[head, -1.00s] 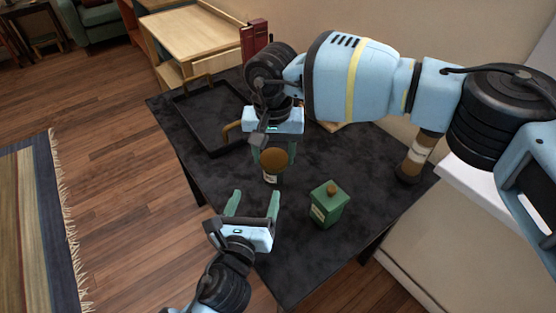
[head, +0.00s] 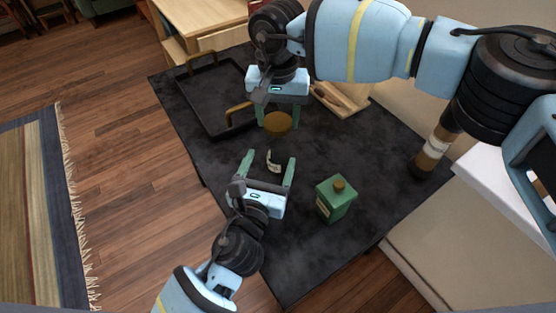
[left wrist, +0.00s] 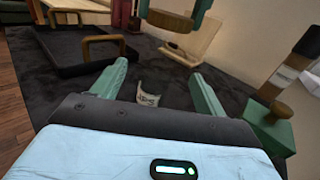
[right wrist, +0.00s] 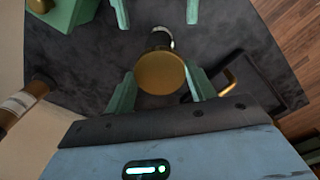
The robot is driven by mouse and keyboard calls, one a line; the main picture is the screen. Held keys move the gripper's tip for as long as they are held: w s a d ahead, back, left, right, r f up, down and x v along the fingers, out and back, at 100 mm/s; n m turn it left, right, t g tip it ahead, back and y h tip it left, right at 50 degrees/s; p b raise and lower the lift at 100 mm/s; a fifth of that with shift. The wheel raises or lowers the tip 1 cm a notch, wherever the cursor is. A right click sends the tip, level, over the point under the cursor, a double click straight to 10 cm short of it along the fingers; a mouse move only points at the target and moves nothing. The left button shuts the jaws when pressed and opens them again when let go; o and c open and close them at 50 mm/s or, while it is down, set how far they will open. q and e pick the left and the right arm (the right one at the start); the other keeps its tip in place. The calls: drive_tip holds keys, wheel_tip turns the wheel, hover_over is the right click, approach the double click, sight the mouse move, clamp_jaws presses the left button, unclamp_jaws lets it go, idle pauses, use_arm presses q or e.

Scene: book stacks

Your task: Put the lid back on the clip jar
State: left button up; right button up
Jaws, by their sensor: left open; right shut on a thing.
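The clip jar looks clear or dark against the table. Its pale label (head: 273,160) shows best in the head view, and the label also shows in the left wrist view (left wrist: 148,100). My right gripper (head: 277,118) is shut on the round brown lid (head: 277,124), held apart from the jar, above and behind it in the head view. The lid hides part of the jar (right wrist: 160,40) in the right wrist view. My left gripper (head: 270,158) is open and low, its fingertips on either side of the jar's label in the head view; contact cannot be told.
A green canister (head: 336,199) with a brown knob stands right of the jar on the dark table (head: 300,255). A black tray (head: 206,92) with brown handles lies at the back left. A wooden holder (head: 345,98) and a brown bottle (head: 430,155) are behind and right.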

use_arm(q)
wheel_tip(320, 180, down, 6)
drive_tip(key=shift+f, duration=0.25)
drive_tip(key=shift+x, duration=3.75)
drive_tip(key=shift+s+d+f, duration=0.1)
drive_tip(key=shift+c, duration=0.4)
drive_tip(key=c, duration=1.4)
use_arm(e)
hover_over(278, 141)
drive_tip(key=s, duration=0.2)
drive_tip(key=shift+s+f, duration=0.2)
drive_tip(key=shift+f, duration=2.3)
drive_tip(key=shift+f, duration=0.9)
drive_tip(key=shift+f, duration=0.55)
